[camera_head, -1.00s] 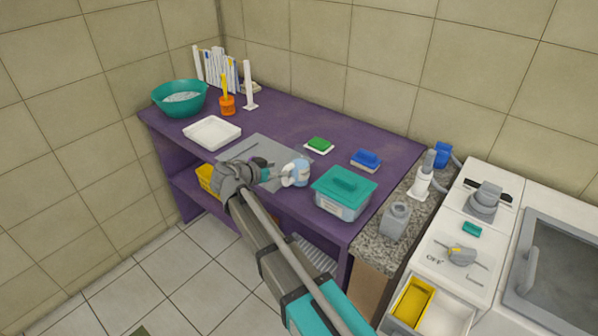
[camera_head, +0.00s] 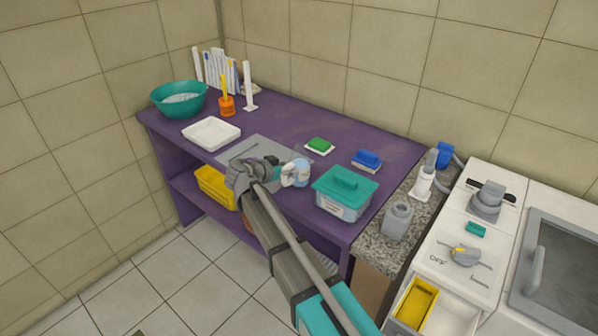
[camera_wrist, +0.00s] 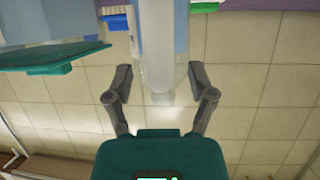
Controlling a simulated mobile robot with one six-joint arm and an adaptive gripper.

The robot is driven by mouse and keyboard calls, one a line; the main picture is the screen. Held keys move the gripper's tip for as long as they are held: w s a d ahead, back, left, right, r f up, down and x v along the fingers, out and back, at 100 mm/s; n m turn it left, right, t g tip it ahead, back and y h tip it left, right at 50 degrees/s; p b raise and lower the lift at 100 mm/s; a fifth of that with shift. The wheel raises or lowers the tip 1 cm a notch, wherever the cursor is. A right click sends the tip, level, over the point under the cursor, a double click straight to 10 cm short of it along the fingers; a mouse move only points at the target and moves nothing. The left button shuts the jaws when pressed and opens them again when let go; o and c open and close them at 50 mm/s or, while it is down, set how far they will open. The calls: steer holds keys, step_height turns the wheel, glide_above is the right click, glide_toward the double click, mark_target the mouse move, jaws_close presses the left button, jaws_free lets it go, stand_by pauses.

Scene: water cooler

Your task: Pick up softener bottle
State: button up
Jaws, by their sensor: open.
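A small light-blue and white bottle (camera_head: 301,172), which I take as the softener bottle, stands on the purple table beside the teal-lidded tub. My gripper (camera_head: 290,174) is right at its left side. In the wrist view the pale bottle (camera_wrist: 164,40) comes down from the top middle. My gripper (camera_wrist: 160,80) is open, with one finger on each side of the bottle's lower end in that picture. Gaps show between the fingers and the bottle. My wrist and arm hide part of the table in the head view.
The teal-lidded tub (camera_head: 343,193) is close on the right. A green sponge (camera_head: 319,145) and a blue brush (camera_head: 367,160) lie behind. A white tray (camera_head: 211,133) and a grey mat (camera_head: 238,152) are to the left. A yellow basket (camera_head: 216,187) sits on the lower shelf.

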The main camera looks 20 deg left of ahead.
jaws_close()
stand_by(0.3)
steer(key=shift+r, duration=0.15)
stand_by(0.3)
step_height(320, 180, up, 2)
steer(key=p, duration=0.2)
steer(key=shift+r+p, duration=0.1)
steer(key=shift+p, duration=0.2)
steer(key=s+d+r+p, duration=0.6)
steer(key=s+r+p, duration=0.4)
steer(key=s, duration=0.2)
steer(key=shift+s+d+r, duration=0.25)
